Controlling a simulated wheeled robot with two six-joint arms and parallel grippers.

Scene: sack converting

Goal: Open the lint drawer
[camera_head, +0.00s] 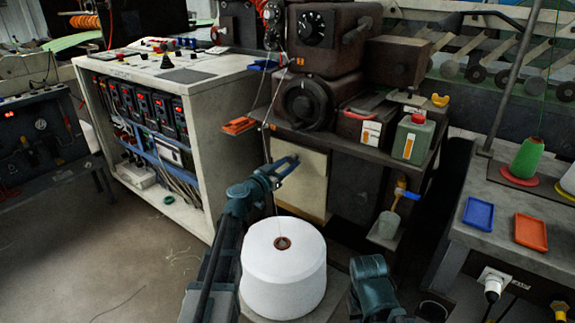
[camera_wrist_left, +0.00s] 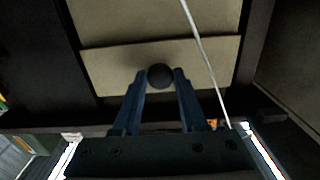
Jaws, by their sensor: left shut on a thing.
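The lint drawer has a pale cream front (camera_head: 306,188) below the dark machine, at the middle of the head view. In the left wrist view its front (camera_wrist_left: 108,72) fills the upper middle, with a dark round knob (camera_wrist_left: 160,76) on it. My left gripper (camera_head: 290,163) reaches up to the drawer front from below. In the wrist view its two blue fingers (camera_wrist_left: 160,80) stand on either side of the knob and are shut on it. My right arm shows at the bottom of the head view, but its fingers are not seen.
A large white thread cone (camera_head: 284,270) stands in front of the drawer, close beside my left arm. A control cabinet (camera_head: 190,75) stands at left, and a bench with blue (camera_head: 479,213) and orange (camera_head: 531,232) trays at right. A pale thread (camera_wrist_left: 203,58) crosses before the drawer.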

